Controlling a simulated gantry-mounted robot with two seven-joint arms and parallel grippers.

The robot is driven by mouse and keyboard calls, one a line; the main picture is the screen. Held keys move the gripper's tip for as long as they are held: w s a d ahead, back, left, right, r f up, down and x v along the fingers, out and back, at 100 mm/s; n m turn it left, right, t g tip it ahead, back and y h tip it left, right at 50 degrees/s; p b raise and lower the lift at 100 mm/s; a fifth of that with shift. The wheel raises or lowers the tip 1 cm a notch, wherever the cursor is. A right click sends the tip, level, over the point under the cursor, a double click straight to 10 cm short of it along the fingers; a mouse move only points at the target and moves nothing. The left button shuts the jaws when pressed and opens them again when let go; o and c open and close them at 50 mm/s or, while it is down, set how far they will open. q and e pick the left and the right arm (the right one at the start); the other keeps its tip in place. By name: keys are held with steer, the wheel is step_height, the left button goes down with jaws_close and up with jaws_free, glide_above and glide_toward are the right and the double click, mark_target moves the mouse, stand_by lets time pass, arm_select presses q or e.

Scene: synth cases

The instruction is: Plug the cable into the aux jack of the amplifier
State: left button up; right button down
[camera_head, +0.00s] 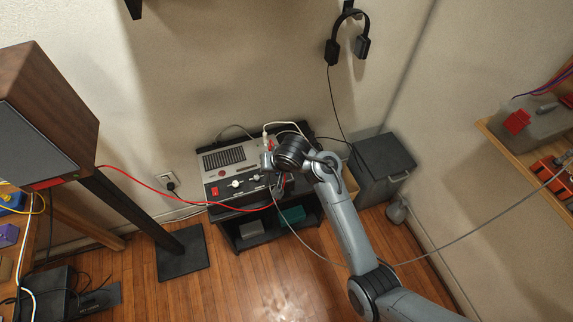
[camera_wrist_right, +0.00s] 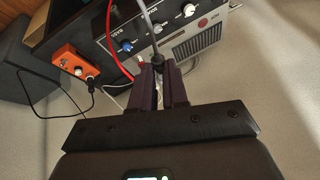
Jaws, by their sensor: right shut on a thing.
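The amplifier (camera_head: 236,160), a grey and black unit with a grille and knobs, stands on a dark stand against the wall. It shows upside down in the right wrist view (camera_wrist_right: 195,42). My right gripper (camera_head: 279,186) is over its front right part. In the right wrist view, my right gripper (camera_wrist_right: 158,88) is shut on the end of a grey cable (camera_wrist_right: 151,28). The fingers hide most of the plug. In the head view the grey cable (camera_head: 440,246) runs down and away right to a shelf. I cannot make out the aux jack or whether the plug touches the amplifier.
A red cable (camera_head: 150,187) runs from the speaker (camera_head: 48,100) to the amplifier's front. It passes close to the fingers in the right wrist view (camera_wrist_right: 112,40). An orange box (camera_wrist_right: 80,55) with a black cable is nearby. A dark bin (camera_head: 380,165) stands at right.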

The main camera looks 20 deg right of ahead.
steer(key=s+f+y+b, duration=0.1)
steer(key=s+f, duration=0.2)
steer(key=f, duration=0.3)
steer(key=s+f+n+y+b, duration=0.1)
steer(key=s+f, duration=0.2)
steer(key=f, duration=0.3)
steer(key=s+f+y+b, duration=0.1)
steer(key=s+f+b, duration=0.15)
steer(key=f, duration=0.45)
steer(key=w+d+f+y+b, duration=0.3)
steer(key=w+d+y+b, duration=0.1)
steer(key=d+b, duration=0.1)
steer(key=shift+w+f+b, duration=0.2)
steer(key=shift+b, duration=0.65)
steer(key=shift+p, duration=0.5)
